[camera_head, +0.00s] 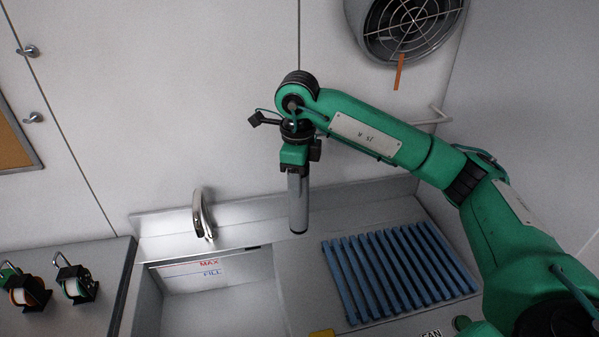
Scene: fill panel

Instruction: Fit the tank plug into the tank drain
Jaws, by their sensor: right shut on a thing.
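My right gripper (296,168) hangs downward near the middle of the head view and is shut on a grey cylinder (298,205). The cylinder is upright and looks like the tank plug. Its lower end is in front of the counter, right of the tank; I cannot tell its exact height. The tank (215,300) is a pale, open basin at the bottom of the view, with MAX and FILL marks on its back wall. The tank drain does not show; the tank's lower part is cut off by the frame. My left gripper is not in view.
A metal tap (203,215) stands behind the tank. A blue slatted rack (400,272) lies right of it. Two small spool-like devices (28,290) (76,284) sit on the left counter. A round fan (405,28) with an orange strip is at upper right.

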